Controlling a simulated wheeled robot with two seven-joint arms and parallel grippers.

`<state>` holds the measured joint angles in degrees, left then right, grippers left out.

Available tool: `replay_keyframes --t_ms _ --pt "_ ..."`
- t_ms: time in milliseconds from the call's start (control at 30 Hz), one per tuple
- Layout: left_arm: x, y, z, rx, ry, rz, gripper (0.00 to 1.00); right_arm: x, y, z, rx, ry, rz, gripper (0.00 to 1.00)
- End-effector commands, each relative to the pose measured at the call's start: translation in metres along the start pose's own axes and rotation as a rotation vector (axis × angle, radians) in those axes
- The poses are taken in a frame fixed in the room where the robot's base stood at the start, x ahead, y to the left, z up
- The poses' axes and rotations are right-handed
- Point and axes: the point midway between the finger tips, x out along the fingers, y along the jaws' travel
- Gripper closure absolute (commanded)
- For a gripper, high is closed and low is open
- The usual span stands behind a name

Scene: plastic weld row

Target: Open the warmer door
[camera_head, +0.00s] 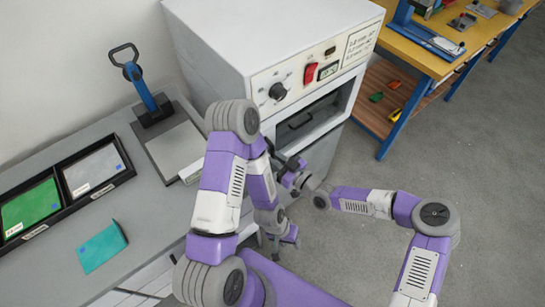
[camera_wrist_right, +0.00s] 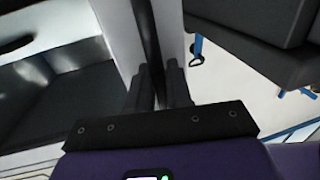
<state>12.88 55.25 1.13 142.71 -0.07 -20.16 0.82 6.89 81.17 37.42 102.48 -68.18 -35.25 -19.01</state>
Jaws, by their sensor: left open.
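The warmer (camera_head: 262,52) is a white cabinet with a knob, a red switch and a small display on its front. Below these is a dark recessed area (camera_head: 322,112) in a pale frame; I cannot tell how far the door stands open. My left gripper (camera_head: 287,237) hangs open and empty, low in front of the cabinet.
A grey bench on the left carries a blue-handled press (camera_head: 148,98), a teal piece (camera_head: 101,246) and a black tray with green and white panels (camera_head: 72,178). A yellow-topped workbench (camera_head: 425,55) stands at the upper right. The grey floor at right is clear.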

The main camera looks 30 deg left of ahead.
Motion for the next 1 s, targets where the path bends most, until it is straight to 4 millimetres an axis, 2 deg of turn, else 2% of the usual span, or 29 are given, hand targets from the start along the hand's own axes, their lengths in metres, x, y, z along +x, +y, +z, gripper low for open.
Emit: replay_keyframes --t_ms 33,100,467,633,767,867,1000 --pt "0.0 0.0 0.0 0.0 0.0 0.0 0.57 0.0 0.0 0.0 0.0 0.0 0.0 0.9" --pt "0.0 0.0 0.0 0.0 0.0 0.0 0.57 0.0 0.0 0.0 0.0 0.0 0.0 1.0" --pt "0.0 0.0 0.0 0.0 0.0 0.0 0.57 -0.002 0.0 0.0 0.0 -0.001 0.0 1.0" --pt "0.002 -0.001 0.0 0.0 0.0 0.0 0.57 -0.018 -0.001 0.001 0.0 -0.002 0.001 1.0" --pt "0.004 -0.001 0.0 0.0 0.0 0.0 0.57 -0.044 -0.001 0.002 0.001 -0.004 0.003 1.0" --pt "0.006 -0.002 0.0 0.0 0.0 0.0 0.57 -0.074 0.001 0.002 0.0 -0.005 0.006 1.0" --pt "0.01 -0.004 0.0 0.0 0.0 0.0 0.57 -0.13 0.01 0.003 -0.002 -0.007 0.023 1.0"
